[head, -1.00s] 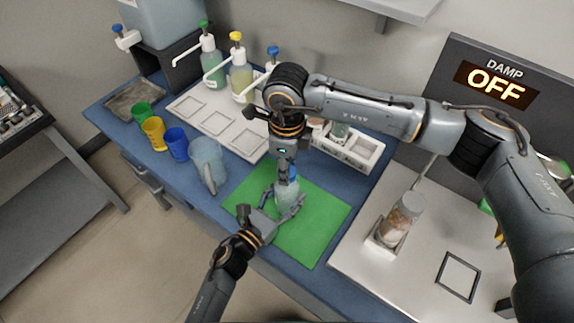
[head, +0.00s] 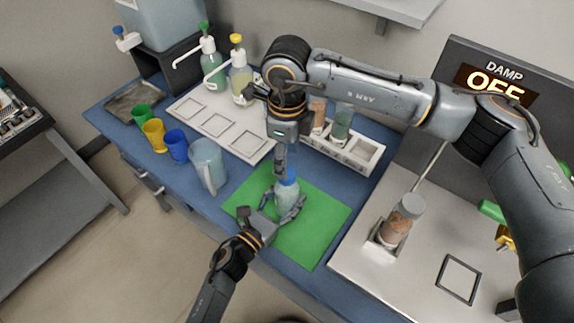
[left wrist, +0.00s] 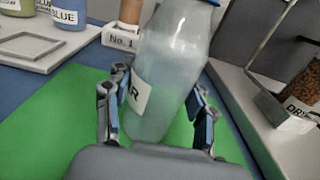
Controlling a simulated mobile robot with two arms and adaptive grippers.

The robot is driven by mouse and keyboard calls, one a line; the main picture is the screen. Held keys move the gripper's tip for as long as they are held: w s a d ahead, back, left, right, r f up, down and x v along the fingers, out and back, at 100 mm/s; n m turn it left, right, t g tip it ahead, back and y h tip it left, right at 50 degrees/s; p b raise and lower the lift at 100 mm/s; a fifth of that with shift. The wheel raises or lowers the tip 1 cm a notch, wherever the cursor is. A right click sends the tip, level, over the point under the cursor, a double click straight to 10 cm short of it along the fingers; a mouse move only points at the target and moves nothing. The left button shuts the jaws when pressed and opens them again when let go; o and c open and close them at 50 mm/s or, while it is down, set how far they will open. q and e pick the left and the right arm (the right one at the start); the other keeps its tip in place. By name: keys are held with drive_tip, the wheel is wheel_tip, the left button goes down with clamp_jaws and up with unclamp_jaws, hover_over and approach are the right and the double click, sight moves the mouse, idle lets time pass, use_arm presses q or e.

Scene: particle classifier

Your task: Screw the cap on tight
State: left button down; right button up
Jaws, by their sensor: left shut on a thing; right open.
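A clear bottle (head: 287,196) with pale contents stands upright on the green mat (head: 322,218). Its blue cap (head: 289,181) sits on the bottle's mouth; I cannot tell how tight it is. The bottle also shows in the left wrist view (left wrist: 168,62), with the cap's edge (left wrist: 208,2) cut off at the top. My left gripper (head: 284,214) is shut around the bottle's body, with one finger on each side in the left wrist view (left wrist: 160,112). My right gripper (head: 281,164) points down just above the cap and is open; its fingertips partly overlap the cap's area.
A clear pitcher (head: 208,168) and several coloured cups (head: 155,134) stand left of the mat. Pump bottles (head: 240,72) stand at the back on a white tray (head: 190,104). A white rack (head: 360,151) lies behind the mat. A jar (head: 401,222) stands at the right.

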use_arm(q)
drive_tip(key=shift+c, duration=1.9)
unclamp_jaws()
use_arm(e)
wheel_tip(320, 180, up, 7)
use_arm(q)
drive_tip(key=v, duration=1.2)
drive_tip(key=shift+s, duration=0.1)
use_arm(e)
drive_tip(key=shift+s+a+f, duration=0.1)
drive_tip(key=shift+f, duration=0.05)
